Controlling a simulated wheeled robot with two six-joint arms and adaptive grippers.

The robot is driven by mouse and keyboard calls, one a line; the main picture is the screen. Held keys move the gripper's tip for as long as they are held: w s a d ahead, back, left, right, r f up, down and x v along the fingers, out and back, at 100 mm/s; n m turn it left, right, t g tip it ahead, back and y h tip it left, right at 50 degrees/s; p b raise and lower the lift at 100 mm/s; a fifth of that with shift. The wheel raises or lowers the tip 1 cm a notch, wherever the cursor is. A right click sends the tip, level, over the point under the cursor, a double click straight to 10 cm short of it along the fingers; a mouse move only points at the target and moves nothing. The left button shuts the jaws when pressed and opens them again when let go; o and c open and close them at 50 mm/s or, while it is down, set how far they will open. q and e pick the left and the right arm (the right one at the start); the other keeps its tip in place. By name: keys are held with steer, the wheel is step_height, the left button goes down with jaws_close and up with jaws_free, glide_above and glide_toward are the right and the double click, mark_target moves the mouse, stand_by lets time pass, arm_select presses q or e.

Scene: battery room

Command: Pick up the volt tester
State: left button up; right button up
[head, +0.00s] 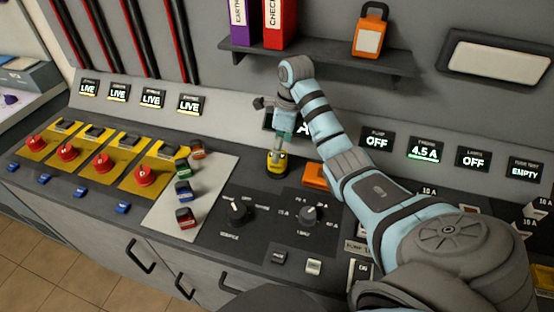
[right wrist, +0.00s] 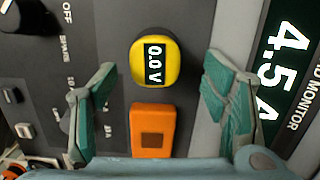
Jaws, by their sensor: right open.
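The volt tester (head: 276,163) is a small yellow unit with a dark lower part, standing on the dark console top below the wall displays. In the right wrist view the volt tester (right wrist: 141,63) shows its top, with a black screen reading 0.0 V. My right gripper (head: 284,140) is just above it, pointing down. In the right wrist view my right gripper (right wrist: 158,68) is open, its green-padded fingers apart on either side of the tester with gaps and nothing held. My left gripper is not in view.
An orange block (head: 315,175) lies close beside the tester. Rotary knobs (head: 239,211) stand in front, and colored plugs (head: 185,191) and red knobs (head: 145,174) stand to the left. A wall shelf (head: 330,60) with binders and an orange padlock (head: 369,36) hangs above.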

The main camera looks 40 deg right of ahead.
steer(key=f, duration=0.1)
steer(key=f+b, duration=0.1)
steer(key=f, duration=0.1)
steer(key=f+b, duration=0.1)
steer(key=shift+a+f, duration=0.2)
steer(key=shift+a, duration=0.15)
steer(key=shift+f, duration=0.35)
steer(key=c, duration=1.4)
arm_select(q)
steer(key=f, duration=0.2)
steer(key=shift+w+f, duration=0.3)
arm_select(e)
steer(key=shift+o, duration=0.2)
steer(key=shift+w, duration=0.1)
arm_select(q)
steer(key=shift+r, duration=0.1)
arm_select(e)
steer(key=shift+r, duration=0.15)
